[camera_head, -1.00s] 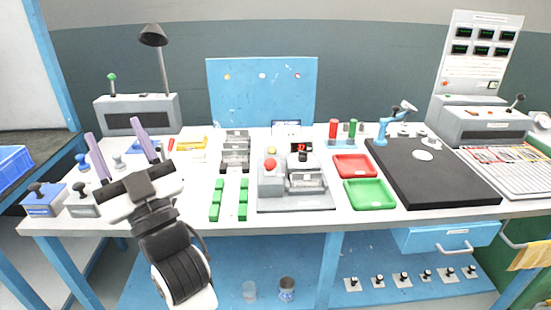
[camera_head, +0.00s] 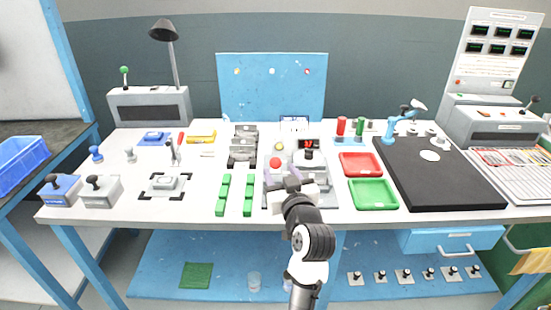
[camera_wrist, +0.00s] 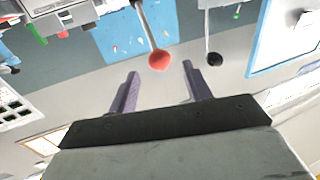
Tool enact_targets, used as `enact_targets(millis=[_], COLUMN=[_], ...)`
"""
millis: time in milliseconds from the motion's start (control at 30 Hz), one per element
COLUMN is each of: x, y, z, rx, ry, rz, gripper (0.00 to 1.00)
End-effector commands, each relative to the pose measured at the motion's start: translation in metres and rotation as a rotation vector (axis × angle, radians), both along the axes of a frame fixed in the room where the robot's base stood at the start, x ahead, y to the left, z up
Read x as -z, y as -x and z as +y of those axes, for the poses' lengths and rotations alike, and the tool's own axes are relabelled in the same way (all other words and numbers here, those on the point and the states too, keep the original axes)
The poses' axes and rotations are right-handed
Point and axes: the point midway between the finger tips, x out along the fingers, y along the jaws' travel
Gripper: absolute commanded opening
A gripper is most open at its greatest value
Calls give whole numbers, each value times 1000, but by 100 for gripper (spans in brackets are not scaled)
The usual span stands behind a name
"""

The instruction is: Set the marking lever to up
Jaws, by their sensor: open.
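A grey machine (camera_head: 322,195) stands at the middle of the bench. A red ball knob (camera_head: 275,162) shows on it, and I take this for the marking lever, though I can read no label. In the wrist view, which is upside down, the red ball (camera_wrist: 159,61) sits on a thin pale rod. It appears between and beyond my fingertips, with no visible contact. My gripper (camera_head: 284,179) is open and empty in front of the machine; its two purple fingers also show in the wrist view (camera_wrist: 160,78). My wrist hides part of the machine's front. The lever's exact setting is hard to tell.
Green blocks (camera_head: 223,195) lie left of the machine. A red tray (camera_head: 361,172) and a green tray (camera_head: 373,204) lie to its right, then a black mat (camera_head: 470,195). A black knob (camera_head: 309,154) stands close right of the red one. A lamp (camera_head: 164,30) rises at the back left.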

Motion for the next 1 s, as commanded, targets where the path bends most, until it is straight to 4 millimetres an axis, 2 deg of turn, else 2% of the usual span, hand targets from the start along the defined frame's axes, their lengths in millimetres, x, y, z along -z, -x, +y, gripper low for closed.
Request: enact_targets(millis=[100, 300, 700, 1000], x=[-2, -1, 0, 0], y=[-23, -46, -53, -52], z=[7, 13, 15, 15], rx=[-3, -1, 0, 0], ry=[-1, 0, 1, 0], rz=[0, 0, -1, 0], gripper=[49, 49, 49, 10])
